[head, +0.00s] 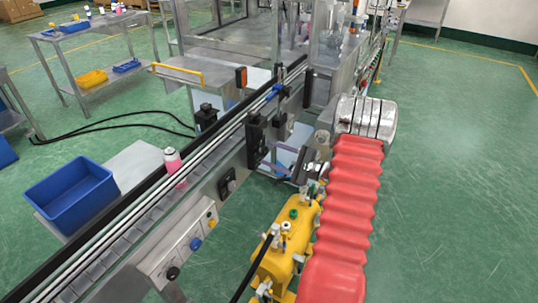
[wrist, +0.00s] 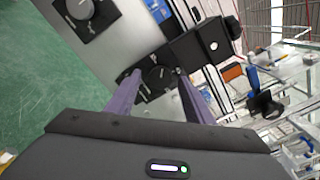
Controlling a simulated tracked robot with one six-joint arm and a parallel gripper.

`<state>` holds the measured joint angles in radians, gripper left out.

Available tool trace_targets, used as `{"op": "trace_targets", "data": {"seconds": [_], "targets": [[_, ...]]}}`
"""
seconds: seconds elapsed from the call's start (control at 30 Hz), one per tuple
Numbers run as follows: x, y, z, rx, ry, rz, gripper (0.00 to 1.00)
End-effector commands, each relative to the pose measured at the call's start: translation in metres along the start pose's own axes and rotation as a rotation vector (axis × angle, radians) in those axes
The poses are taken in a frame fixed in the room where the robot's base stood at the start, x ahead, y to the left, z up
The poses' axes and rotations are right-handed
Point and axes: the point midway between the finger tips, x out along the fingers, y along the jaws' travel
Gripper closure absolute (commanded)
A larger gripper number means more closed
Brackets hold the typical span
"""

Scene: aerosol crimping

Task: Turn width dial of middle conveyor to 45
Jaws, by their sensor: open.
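In the wrist view, a dark round dial (wrist: 157,77) on a black plate sits on the grey conveyor side. My gripper (wrist: 156,82) is open, its two purple fingers on either side of the dial. I cannot tell whether the fingers touch it. The dial's marks are too small to read. Another dial (head: 228,184) shows on the conveyor side; a grey-topped dial (wrist: 80,9) also shows in the wrist view.
A pink bottle (head: 173,166) stands on the conveyor. A control panel with buttons (head: 195,243) is at its near end. A blue bin (head: 70,195) is at left. Green floor at right is clear.

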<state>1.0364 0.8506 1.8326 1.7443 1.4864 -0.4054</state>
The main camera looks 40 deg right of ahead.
Motion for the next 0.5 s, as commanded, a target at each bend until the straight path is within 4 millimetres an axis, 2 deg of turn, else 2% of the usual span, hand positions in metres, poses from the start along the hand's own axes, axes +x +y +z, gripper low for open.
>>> {"op": "trace_targets", "data": {"seconds": [0.13,0.43,0.5], "targets": [[0.0099,0.0004,0.0002,0.000,0.000,0.001,0.52],[0.0110,0.0002,0.0000,0.000,0.000,0.001,0.52],[0.0110,0.0002,0.0001,0.000,0.000,0.001,0.57]]}}
